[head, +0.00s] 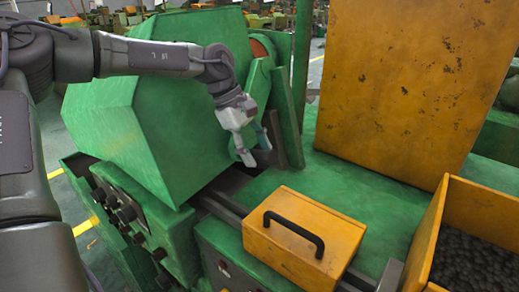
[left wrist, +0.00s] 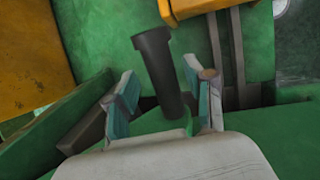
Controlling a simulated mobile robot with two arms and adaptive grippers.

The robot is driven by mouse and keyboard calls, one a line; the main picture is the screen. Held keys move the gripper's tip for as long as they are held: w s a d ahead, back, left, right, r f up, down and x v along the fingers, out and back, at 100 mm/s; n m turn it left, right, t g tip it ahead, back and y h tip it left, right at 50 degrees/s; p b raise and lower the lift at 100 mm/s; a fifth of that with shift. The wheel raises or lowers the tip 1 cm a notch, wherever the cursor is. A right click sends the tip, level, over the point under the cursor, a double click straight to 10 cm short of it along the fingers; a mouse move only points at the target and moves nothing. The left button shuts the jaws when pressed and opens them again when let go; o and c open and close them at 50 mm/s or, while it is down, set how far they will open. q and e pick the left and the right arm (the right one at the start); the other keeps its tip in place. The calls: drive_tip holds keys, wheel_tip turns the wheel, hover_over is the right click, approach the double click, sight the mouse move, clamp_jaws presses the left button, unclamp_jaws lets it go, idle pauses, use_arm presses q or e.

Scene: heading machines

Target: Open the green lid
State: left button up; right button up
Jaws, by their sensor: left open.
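The large green lid (head: 160,105), a faceted hood, sits closed over the machine at the left in the head view. My left arm reaches across in front of its upper part. My left gripper (head: 255,156) is open and points down beside the lid's right edge, near upright green plates (head: 286,100). In the left wrist view a dark cylindrical piece (left wrist: 156,65) shows between the spread teal-padded fingers (left wrist: 162,95). I cannot tell whether they touch it. My right gripper is not in view.
A yellow box (head: 300,240) with a black handle stands at front centre. A tall worn yellow panel (head: 410,80) rises behind the green deck (head: 345,185). A yellow bin (head: 432,225) of dark small parts stands at the right. Control knobs line the green front at the left.

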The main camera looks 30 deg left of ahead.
use_arm(q)
drive_tip(key=shift+x, duration=0.95)
drive_tip(key=shift+s, duration=0.15)
clamp_jaws()
